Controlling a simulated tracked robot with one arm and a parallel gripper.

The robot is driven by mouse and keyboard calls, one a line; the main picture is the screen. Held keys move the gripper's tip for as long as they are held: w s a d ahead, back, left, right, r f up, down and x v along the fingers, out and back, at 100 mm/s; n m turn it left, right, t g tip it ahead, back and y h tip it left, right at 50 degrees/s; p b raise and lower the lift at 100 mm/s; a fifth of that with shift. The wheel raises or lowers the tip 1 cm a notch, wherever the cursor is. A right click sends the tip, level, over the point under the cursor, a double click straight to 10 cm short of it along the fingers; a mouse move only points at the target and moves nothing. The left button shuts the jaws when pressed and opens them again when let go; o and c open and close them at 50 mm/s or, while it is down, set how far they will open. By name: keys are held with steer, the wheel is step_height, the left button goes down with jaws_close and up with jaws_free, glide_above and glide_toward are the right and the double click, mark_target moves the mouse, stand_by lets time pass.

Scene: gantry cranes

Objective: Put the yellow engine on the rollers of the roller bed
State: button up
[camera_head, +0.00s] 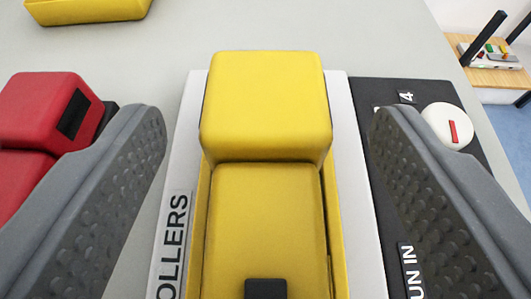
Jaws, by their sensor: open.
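The yellow engine (266,105), a blocky body with a taller far block and a lower near part, sits over the pale roller bed (186,140), whose side label reads partly "OLLERS". The engine hides the rollers, so I cannot tell how it bears on them. My gripper (268,118) is open. Its two grey, dimpled fingers stand to the left and right of the engine, with a visible gap on each side. A small black part (265,289) shows on the engine at the bottom edge.
A red blocky object (38,110) with a black patch is close beside the left finger. Right of the bed is a black panel (385,90) with a white, red-marked dial (447,124). A yellow object (85,10) lies far left. Grey surface is clear beyond the engine.

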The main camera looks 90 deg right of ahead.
steer(key=p+v, duration=0.1)
steer(key=v, duration=0.9)
steer(key=shift+a, duration=0.1)
step_height(320, 180, up, 19)
steer(key=s+a+n+t+y, duration=0.1)
steer(key=n+t+y, duration=0.5)
steer(key=n+t, duration=0.15)
steer(key=s+a+r+n+t+y, duration=0.2)
steer(key=s+r+n, duration=0.3)
steer(key=r, duration=0.4)
steer(key=s+a+r+n+t+y, duration=0.2)
steer(key=s+r+n+t+y, duration=0.3)
steer(key=r, duration=0.5)
steer(key=shift+a+r, duration=0.2)
steer(key=shift+r, duration=0.15)
steer(key=shift+t, duration=0.25)
